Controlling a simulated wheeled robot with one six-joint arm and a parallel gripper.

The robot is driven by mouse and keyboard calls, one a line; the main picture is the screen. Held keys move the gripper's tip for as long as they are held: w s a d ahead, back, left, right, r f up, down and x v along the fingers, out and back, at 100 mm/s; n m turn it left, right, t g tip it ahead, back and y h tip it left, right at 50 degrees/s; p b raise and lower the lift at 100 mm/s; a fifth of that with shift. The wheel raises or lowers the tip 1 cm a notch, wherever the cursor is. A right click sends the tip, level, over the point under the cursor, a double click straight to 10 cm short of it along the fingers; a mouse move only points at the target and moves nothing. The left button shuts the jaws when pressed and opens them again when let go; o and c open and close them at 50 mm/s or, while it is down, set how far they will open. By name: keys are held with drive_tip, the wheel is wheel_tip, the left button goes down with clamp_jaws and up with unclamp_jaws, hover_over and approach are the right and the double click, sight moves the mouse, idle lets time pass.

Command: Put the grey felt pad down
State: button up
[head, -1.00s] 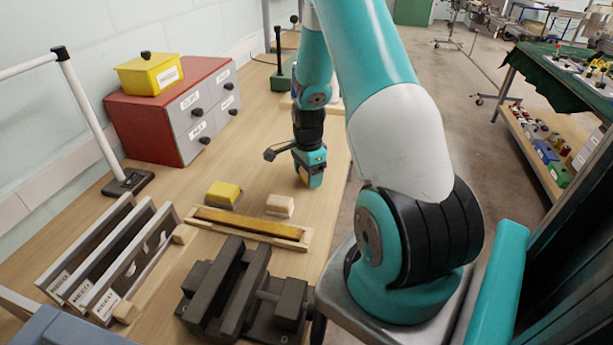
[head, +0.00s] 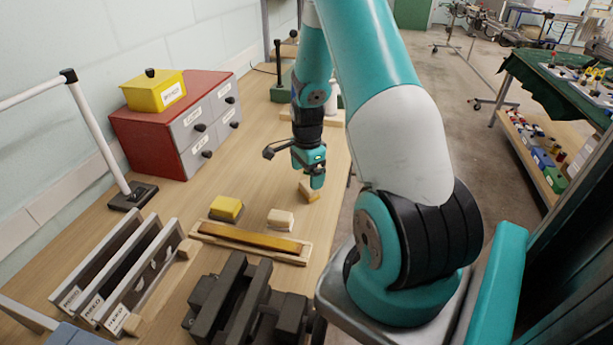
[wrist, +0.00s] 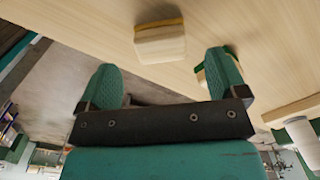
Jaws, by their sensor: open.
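My gripper (head: 312,178) is over the far part of the bench, right of centre. The wrist view shows its two fingers (wrist: 165,82) spread with nothing between them. A small tan block (head: 309,191) rests at an angle on the bench just below the fingertips. A pale block with a tan edge (wrist: 160,42), apparently the same one, lies beyond the fingers in the wrist view. Its faces look cream and tan; I cannot make out grey felt. Another piece with a green edge is partly hidden behind the right finger.
A yellow block (head: 226,208) and a cream block (head: 280,219) lie near a long wooden tray (head: 250,243). A dark clamp-like fixture (head: 245,300) stands in front. A red drawer cabinet (head: 150,145) is at the left. The bench's right edge is close to the tan block.

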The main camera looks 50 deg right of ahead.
sight(307, 185)
wheel_tip(307, 185, up, 7)
drive_tip(key=p, duration=0.4)
drive_tip(key=a+r+n+y, duration=0.1)
drive_tip(key=a+r+n, duration=0.4)
drive_tip(key=a, duration=0.3)
drive_tip(key=a+r+n+t, duration=0.1)
drive_tip(key=a+r+n, duration=0.4)
drive_tip(key=a, duration=0.3)
drive_tip(key=a+r+n+y, duration=0.1)
drive_tip(key=a+r+n, duration=0.45)
drive_tip(key=a, duration=0.25)
drive_tip(key=s+a+r+n+y, duration=0.1)
drive_tip(key=s+a+r+n, duration=0.3)
drive_tip(key=s+a+n, duration=0.3)
drive_tip(key=s+a+r+n+g+y, duration=0.1)
drive_tip(key=s+a+r+n, duration=0.2)
drive_tip(key=s+a+n, duration=0.4)
drive_tip(key=shift+s+a+r, duration=0.3)
drive_tip(key=shift+s+r, duration=0.05)
drive_tip(key=shift+s, duration=0.4)
